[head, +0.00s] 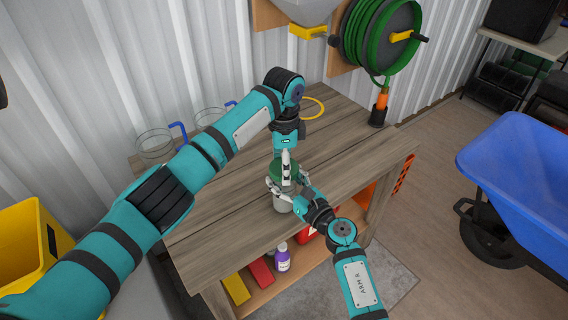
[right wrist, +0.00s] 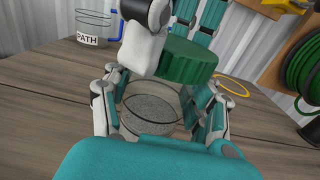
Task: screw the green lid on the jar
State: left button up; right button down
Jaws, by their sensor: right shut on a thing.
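The glass jar (head: 283,204) stands on the wooden workbench, and my right gripper (head: 284,191) is shut around its side. In the right wrist view the clear jar (right wrist: 150,112) sits between the right fingers, with something grey inside. The green lid (head: 281,171) is above the jar. In the right wrist view the lid (right wrist: 188,62) looks tilted and off to the right of the jar's mouth, not seated on it. My left gripper (head: 285,160) reaches down from above and appears shut on the lid. Its white finger hides the lid's left edge and part of the jar's rim.
The workbench (head: 215,235) has clear room around the jar. Glass mugs with blue handles (head: 157,145) stand at the back left. A yellow ring (head: 313,107) and a dark holder with an orange nozzle (head: 379,112) are at the back. A purple bottle (head: 282,259) is on the lower shelf.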

pick_arm(q)
jog(key=m, duration=0.7)
jog(key=shift+m, duration=0.4)
jog(key=o, duration=1.3)
jog(key=shift+r, duration=2.25)
